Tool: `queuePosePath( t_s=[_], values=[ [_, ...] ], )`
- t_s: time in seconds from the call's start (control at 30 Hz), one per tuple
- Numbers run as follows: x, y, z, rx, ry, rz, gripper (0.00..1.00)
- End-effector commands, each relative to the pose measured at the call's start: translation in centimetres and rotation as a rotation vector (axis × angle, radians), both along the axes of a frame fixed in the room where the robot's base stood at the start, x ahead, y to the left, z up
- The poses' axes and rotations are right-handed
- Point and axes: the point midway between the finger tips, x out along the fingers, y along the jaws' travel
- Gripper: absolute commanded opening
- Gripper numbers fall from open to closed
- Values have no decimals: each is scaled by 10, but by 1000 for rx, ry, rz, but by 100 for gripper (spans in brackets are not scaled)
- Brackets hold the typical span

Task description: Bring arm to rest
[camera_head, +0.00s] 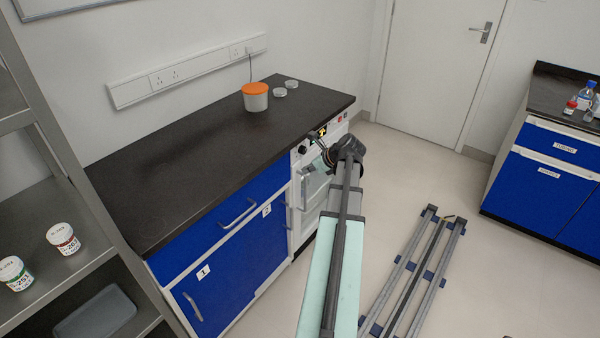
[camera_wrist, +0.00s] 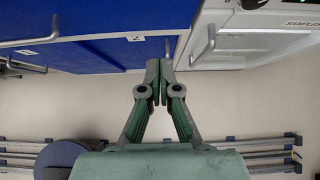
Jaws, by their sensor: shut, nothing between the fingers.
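My gripper (camera_wrist: 159,68) is shut and empty in the wrist view, its two fingertips meeting between the blue cabinet fronts and the white appliance. In the head view my arm reaches forward from the lower middle. Its wrist end is in front of the white appliance (camera_head: 304,194) under the far end of the dark counter. My arm covers part of this appliance. In the wrist view the appliance (camera_wrist: 250,42) shows a handle to the right of the fingertips. I cannot tell whether the fingertips touch anything.
The dark countertop (camera_head: 200,160) holds a white tub with an orange lid (camera_head: 255,97) and clear dishes (camera_head: 280,92) at the back. Blue cabinets (camera_head: 235,265) stand left of my arm, a metal shelf (camera_head: 97,232) farther left. Floor rails (camera_head: 415,270) lie to the right, with free floor beyond.

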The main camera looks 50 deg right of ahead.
Motion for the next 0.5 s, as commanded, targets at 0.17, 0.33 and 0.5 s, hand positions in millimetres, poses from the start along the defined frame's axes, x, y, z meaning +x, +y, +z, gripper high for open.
queuePosePath(
  t_s=[0.17, 0.33, 0.5],
  values=[
    [-6, 0, 5, -4, 0, 2, 0],
    [-6, 0, 5, -78, 2, 77, 0],
    [-17, 0, -3, -305, 60, 289, 0]
  ],
)
